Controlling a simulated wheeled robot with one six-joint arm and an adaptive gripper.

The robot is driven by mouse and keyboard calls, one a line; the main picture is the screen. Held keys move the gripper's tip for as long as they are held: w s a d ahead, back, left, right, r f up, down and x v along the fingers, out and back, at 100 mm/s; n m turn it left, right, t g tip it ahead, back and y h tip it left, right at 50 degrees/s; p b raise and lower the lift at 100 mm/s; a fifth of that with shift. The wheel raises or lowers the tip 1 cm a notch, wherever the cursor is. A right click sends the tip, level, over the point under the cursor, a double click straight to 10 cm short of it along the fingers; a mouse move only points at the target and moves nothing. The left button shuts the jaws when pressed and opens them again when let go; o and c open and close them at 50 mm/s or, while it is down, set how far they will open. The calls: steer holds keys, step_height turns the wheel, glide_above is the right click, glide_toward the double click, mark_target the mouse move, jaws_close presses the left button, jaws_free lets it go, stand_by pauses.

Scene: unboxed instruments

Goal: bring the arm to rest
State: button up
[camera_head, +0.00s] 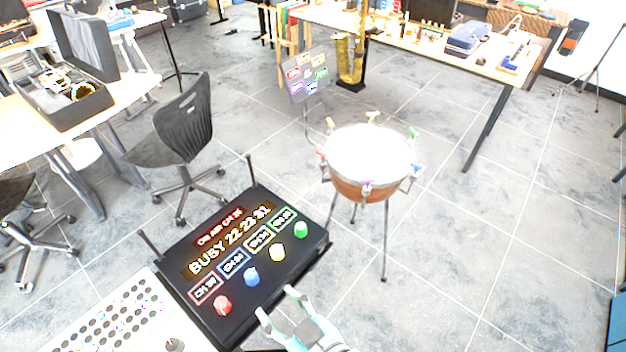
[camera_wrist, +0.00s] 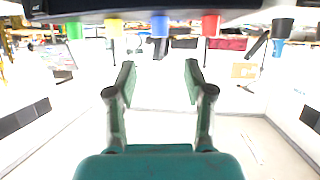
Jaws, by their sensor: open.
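My gripper (camera_head: 278,305) shows at the lower middle of the head view, with its two fingers apart and nothing between them. In the wrist view my gripper (camera_wrist: 158,82) is also open and empty. It is close to the front edge of a black panel (camera_head: 182,283) with lit labels and red, blue, yellow and green knobs. The red knob (camera_head: 222,304) is the nearest knob to the left and the blue knob (camera_head: 251,277) is just beyond the fingers. In the wrist view the panel's knobs, such as the blue one (camera_wrist: 160,25), line the top. I cannot see contact.
A copper drum (camera_head: 360,188) with a white head stands on legs right of the panel. A white perforated board (camera_head: 110,318) lies at the lower left. A black chair (camera_head: 180,130) stands behind the panel. The tiled floor (camera_head: 480,240) at the right is clear.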

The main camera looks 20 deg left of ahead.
steer(key=s+d+f+m+t+h, duration=0.2)
steer(key=d+f+m+t+h, duration=0.15)
steer(key=d, duration=0.65)
steer(key=s+d+f+m+t+h, duration=0.15)
steer(key=d+f+m, duration=0.3)
steer(key=d, duration=0.55)
steer(key=s+d+r+m+t+h, duration=0.2)
steer(key=s+d+m+h, duration=0.2)
steer(key=s+d, duration=0.7)
steer(key=s+h, duration=0.2)
steer(key=s, duration=0.1)
steer(key=shift+s+d+t, duration=0.15)
steer(key=shift+s+t, duration=0.2)
steer(key=shift+t, duration=0.05)
steer(key=shift+w, duration=0.1)
